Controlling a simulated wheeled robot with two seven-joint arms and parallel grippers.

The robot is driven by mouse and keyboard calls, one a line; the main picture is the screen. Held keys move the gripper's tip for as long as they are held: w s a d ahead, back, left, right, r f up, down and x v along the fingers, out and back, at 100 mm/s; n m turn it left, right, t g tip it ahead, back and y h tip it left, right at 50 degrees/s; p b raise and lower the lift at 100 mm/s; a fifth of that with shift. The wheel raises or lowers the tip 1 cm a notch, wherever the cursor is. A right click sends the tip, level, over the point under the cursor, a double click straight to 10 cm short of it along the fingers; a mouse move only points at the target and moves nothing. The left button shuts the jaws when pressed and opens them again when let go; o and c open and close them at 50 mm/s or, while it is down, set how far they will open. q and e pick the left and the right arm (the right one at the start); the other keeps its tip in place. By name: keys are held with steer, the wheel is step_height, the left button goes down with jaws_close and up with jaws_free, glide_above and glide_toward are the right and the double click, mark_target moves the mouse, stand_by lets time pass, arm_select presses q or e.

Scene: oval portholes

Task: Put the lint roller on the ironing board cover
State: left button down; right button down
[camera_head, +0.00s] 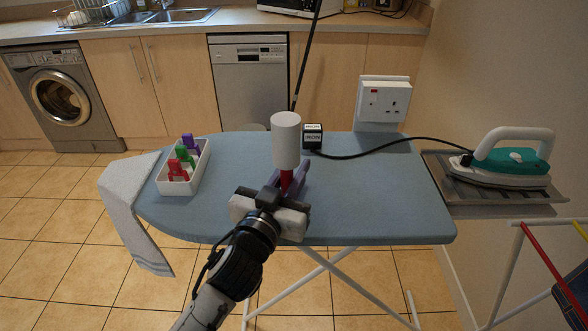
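The lint roller (286,140) has a white cylindrical head and a red handle, and it is upright with the head on top. My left gripper (288,180) has its purple-grey fingers on either side of the red handle and looks shut on it. The lower end of the handle is hidden by the gripper. The ironing board cover (372,205) is blue-grey and lies below and behind the roller. I cannot tell how high the roller is above it. My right gripper is not in view.
A white tray (178,188) with coloured pegs and a light cloth (135,210) are at the board's left. A black-and-white box (312,137) and a cable lie at the back. An iron (510,160) rests on the right-hand stand. The board's middle right is clear.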

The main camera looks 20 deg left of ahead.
mark_target(285, 187)
arm_select(q)
steer(key=shift+f, duration=0.15)
steer(key=c, duration=1.6)
jaws_free()
steer(key=s, duration=0.7)
steer(key=s+b, duration=0.1)
steer(key=s, duration=0.2)
steer(key=shift+s+a, duration=0.3)
steer(key=shift+s, duration=0.05)
steer(key=shift+s+r, duration=0.25)
steer(key=shift+s, duration=0.4)
